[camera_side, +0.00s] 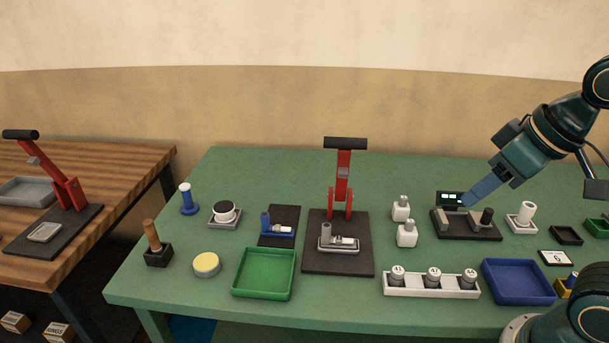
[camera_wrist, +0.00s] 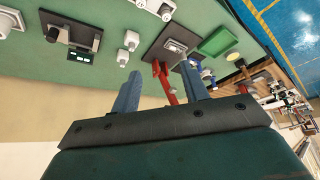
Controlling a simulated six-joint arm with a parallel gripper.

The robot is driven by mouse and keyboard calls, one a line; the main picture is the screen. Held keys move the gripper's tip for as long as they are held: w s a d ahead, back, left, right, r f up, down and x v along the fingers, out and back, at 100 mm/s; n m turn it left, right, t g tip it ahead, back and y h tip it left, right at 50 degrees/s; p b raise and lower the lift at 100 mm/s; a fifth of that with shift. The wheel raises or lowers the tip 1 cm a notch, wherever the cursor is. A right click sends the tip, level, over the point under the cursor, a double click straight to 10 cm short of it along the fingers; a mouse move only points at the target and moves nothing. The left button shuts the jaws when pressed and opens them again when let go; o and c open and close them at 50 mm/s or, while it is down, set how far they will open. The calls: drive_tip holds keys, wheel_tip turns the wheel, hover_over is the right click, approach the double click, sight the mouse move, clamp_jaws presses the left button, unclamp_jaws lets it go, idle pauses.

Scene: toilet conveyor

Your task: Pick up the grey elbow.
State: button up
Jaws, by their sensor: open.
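The grey elbow (camera_side: 328,236), with a short upright tube and a level arm with a pale end, sits in a light tray on the dark base plate (camera_side: 310,262) of the red lever press (camera_side: 343,182). The press plate (camera_wrist: 158,50) shows beyond the fingers there; the elbow is too small to make out.
A blue elbow (camera_side: 266,224) lies on a dark mat left of the press. White bottles (camera_side: 406,234) and a tester with a display (camera_side: 449,198) stand to its right. A white rack (camera_side: 410,288), green tray (camera_side: 237,284) and blue tray (camera_side: 519,297) line the front.

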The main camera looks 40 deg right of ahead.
drive_tip(key=w+a+f, duration=0.1)
drive_tip(key=w, duration=0.5)
drive_tip(key=w+a+f, duration=0.2)
drive_tip(key=w, duration=0.4)
drive_tip(key=g, duration=0.1)
approach(328, 225)
drive_tip(key=shift+s+a+r, duration=0.25)
drive_tip(key=shift+s+r, duration=0.05)
drive_tip(key=shift+r, duration=0.35)
drive_tip(key=shift+x, duration=4.3)
drive_tip(key=shift+f, duration=0.1)
drive_tip(key=shift+x, duration=2.45)
drive_tip(key=shift+d, duration=0.15)
